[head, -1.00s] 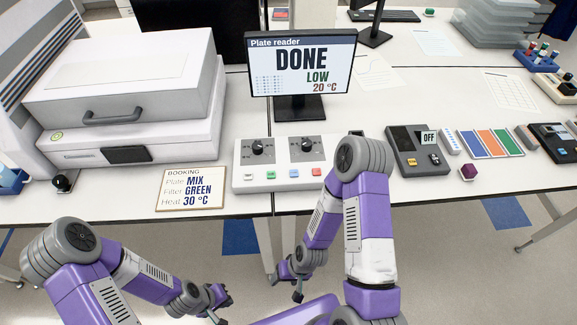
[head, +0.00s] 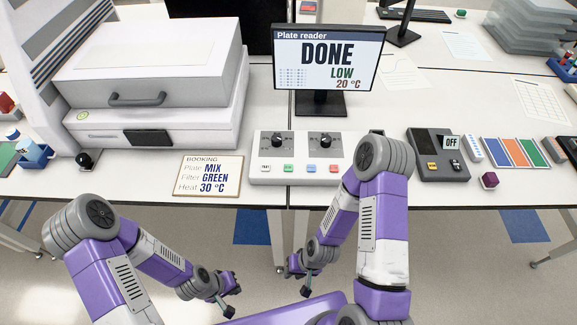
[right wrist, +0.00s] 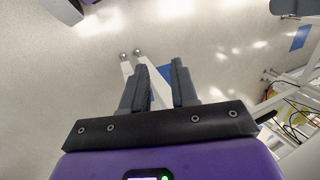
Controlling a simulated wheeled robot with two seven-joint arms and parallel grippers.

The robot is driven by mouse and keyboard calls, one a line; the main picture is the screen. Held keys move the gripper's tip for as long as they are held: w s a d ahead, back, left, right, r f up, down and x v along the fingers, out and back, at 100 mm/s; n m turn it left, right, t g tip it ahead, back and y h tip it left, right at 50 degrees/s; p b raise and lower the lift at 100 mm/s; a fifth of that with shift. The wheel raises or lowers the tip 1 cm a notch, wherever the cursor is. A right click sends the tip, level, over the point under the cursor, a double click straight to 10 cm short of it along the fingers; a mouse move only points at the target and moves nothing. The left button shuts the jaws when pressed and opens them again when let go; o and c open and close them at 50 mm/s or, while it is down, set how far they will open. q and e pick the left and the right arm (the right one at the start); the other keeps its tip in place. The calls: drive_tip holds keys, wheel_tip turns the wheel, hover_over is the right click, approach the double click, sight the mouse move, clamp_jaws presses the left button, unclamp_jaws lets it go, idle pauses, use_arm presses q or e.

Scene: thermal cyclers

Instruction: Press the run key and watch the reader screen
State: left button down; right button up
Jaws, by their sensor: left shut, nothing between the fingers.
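The reader screen (head: 328,62) stands behind the control box in the head view and reads "Plate reader", DONE, LOW, 20 °C. The white control box (head: 297,152) has two black dials and a row of white (head: 265,168), green (head: 288,168), blue (head: 311,168) and red (head: 334,168) keys. Their labels are too small to read, so I cannot tell which is run. My left gripper (head: 229,298) is shut and empty, low in front of the table. My right gripper (head: 298,282) is also below the table front; the right wrist view shows its fingers (right wrist: 160,75) apart with only floor between.
A booking card (head: 209,176) reads MIX, GREEN, 30 °C. The large white plate reader (head: 150,90) stands at left. The table's front edge lies between my grippers and the box.

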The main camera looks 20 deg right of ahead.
clamp_jaws()
idle(1.3)
